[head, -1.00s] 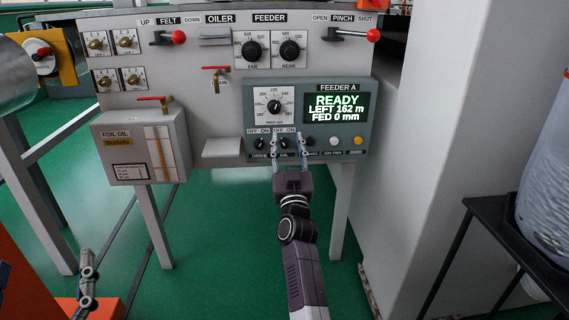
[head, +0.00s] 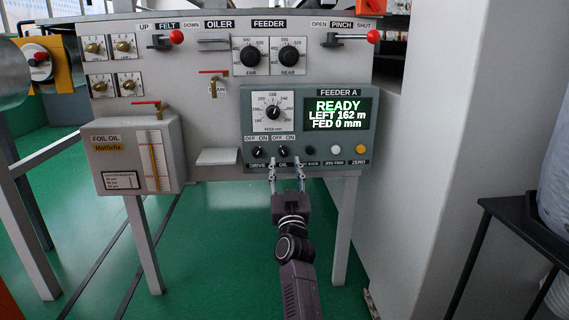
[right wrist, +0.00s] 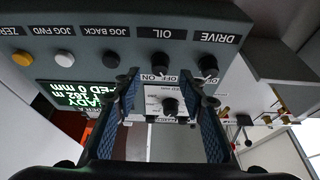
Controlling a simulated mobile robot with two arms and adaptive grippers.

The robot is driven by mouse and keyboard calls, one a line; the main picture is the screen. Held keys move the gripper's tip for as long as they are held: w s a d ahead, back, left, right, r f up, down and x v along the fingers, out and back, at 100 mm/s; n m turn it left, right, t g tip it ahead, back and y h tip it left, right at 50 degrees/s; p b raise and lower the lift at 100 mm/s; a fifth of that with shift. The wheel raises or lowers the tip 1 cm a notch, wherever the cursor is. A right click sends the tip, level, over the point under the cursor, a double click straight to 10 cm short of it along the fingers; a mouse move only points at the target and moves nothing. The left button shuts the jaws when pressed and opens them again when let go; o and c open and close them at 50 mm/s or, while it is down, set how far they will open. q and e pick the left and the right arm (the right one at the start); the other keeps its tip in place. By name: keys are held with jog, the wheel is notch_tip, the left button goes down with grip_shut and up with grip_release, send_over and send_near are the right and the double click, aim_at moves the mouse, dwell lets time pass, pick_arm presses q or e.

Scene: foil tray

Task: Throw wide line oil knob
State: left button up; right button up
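The black OIL knob (head: 282,152) is on the lower row of the grey FEEDER A panel (head: 315,90), under an OFF ON label and right of the DRIVE knob (head: 257,153). Which way its pointer faces is too small to tell. My right gripper (head: 286,172) is open and empty, its fingertips just below the OIL knob and overlapping its name label. In the right wrist view, upside down, the OIL knob (right wrist: 158,60) shows just beyond and between the two spread fingers (right wrist: 167,90). I see no contact. My left gripper is out of view.
Jog and zero buttons (head: 361,149) sit right of the OIL knob. A small shelf (head: 217,157) juts out to the left. A foil oil box (head: 136,155) hangs further left. Green floor is open below.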

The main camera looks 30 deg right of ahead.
aim_at(284, 154)
jog(key=shift+b+x, duration=0.65)
jog(key=shift+x, duration=1.3)
grip_shut()
